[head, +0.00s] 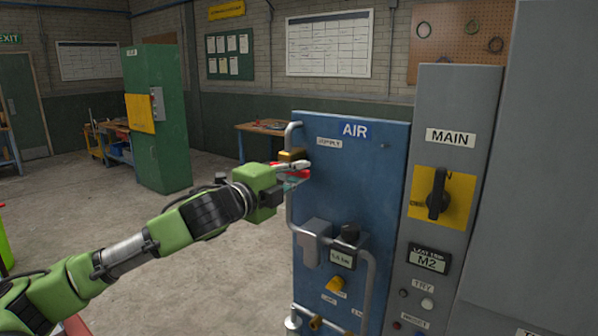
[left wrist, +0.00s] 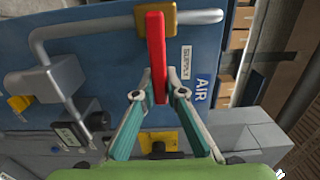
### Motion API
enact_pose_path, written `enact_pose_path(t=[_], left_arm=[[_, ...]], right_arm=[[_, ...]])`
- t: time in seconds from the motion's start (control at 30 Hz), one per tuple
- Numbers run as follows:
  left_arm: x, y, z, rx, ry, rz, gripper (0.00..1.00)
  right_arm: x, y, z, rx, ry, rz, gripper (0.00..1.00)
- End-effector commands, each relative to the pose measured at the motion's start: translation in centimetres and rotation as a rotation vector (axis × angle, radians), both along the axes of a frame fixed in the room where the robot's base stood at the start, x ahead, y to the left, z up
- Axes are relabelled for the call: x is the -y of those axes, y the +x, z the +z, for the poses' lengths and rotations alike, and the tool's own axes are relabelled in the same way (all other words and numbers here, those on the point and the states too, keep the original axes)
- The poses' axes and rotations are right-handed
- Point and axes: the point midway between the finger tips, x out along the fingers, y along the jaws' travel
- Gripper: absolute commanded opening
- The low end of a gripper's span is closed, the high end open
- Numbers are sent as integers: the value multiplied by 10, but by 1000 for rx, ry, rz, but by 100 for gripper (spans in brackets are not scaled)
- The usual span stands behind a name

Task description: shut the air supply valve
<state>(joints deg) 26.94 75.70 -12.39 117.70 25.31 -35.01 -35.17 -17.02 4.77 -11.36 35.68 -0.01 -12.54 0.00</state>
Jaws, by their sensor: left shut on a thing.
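The air supply valve has a yellow body (left wrist: 157,17) on a grey pipe (left wrist: 85,28) beside the SUPPLY label. Its red lever (left wrist: 156,45) lies across the pipe, roughly at a right angle to it, in the left wrist view. My left gripper (left wrist: 160,88) is shut on the lever's free end. In the head view, the gripper (head: 297,173) is at the upper left of the blue AIR panel (head: 370,185), partly covering the red lever, with the yellow valve body (head: 292,155) just above. My right gripper is not in view.
The grey MAIN cabinet (head: 459,90) with a black rotary switch (head: 438,193) stands to the right. The floor to the left is open, with a green cabinet (head: 172,150) behind.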

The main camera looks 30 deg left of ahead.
Motion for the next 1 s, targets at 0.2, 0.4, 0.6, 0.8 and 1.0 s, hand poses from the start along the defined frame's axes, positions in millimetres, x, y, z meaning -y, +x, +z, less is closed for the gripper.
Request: enact_pose_path(t=[0.2,0.4,0.6,0.8,1.0], left_arm=[[0,0,-2,-4,-2,1,0],[0,0,-2,-3,-2,0,29],[0,0,-1,-2,-2,0,29],[0,0,4,1,-3,0,29],[0,0,23,4,-2,1,29]], right_arm=[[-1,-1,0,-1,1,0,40],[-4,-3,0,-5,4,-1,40],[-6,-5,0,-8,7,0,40],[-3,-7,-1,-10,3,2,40],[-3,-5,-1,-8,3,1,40]])
